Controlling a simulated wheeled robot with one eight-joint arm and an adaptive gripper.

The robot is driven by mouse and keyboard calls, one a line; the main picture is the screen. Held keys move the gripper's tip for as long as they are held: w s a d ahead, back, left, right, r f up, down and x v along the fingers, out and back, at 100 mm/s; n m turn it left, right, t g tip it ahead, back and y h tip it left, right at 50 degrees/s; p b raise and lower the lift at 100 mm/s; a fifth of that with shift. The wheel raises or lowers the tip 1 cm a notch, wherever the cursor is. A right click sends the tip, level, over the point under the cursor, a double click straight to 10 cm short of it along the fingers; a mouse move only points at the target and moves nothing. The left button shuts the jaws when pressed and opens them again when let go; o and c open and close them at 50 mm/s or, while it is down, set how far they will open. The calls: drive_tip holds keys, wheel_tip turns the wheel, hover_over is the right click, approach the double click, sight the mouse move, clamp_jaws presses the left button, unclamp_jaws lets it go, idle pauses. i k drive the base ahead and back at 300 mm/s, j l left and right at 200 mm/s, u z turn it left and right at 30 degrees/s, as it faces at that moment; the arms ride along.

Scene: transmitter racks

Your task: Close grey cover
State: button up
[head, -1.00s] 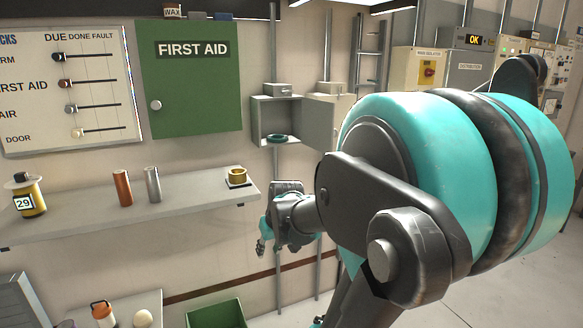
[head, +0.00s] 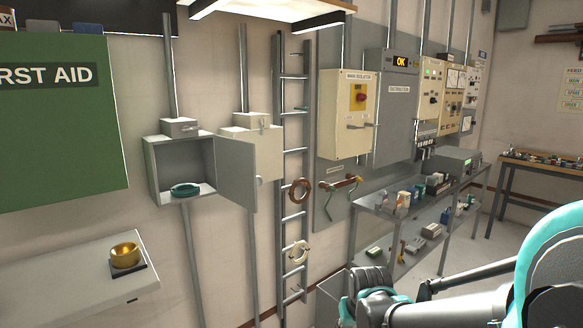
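A grey wall box (head: 160,168) stands open, with its front uncovered. Its grey cover (head: 237,173) is swung out to the right on the box's right edge. A teal ring (head: 185,190) lies on the floor of the box. My gripper (head: 362,292) is at the bottom of the head view, below and right of the cover and well apart from it. Its fingers are not clearly seen, so I cannot tell whether they are open or shut.
A cream box (head: 250,140) is mounted just behind the open cover. A ladder rack (head: 292,170) with hanging rings stands to its right. A shelf (head: 75,285) bearing a brass cup (head: 125,255) juts out at lower left. Metal shelving (head: 365,205) with parts stands at right.

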sight(238, 182)
drive_tip(key=i+l+z, duration=0.2)
drive_tip(key=i, duration=0.15)
drive_tip(key=i+z, duration=0.2)
drive_tip(key=i, duration=0.15)
drive_tip(key=i+u, duration=0.2)
drive_tip(key=u, duration=0.2)
drive_tip(key=i+l+u, duration=0.15)
drive_tip(key=u, duration=0.3)
drive_tip(key=i+l+u, duration=0.15)
drive_tip(key=u, duration=0.25)
drive_tip(key=i+l+u, duration=0.1)
drive_tip(key=l+u, duration=0.15)
drive_tip(key=u, duration=0.2)
drive_tip(key=l+u, duration=0.25)
drive_tip(key=u, duration=0.15)
drive_tip(key=i+l+u, duration=0.1)
drive_tip(key=l+u, duration=0.2)
drive_tip(key=u, duration=0.15)
drive_tip(key=k, duration=0.4)
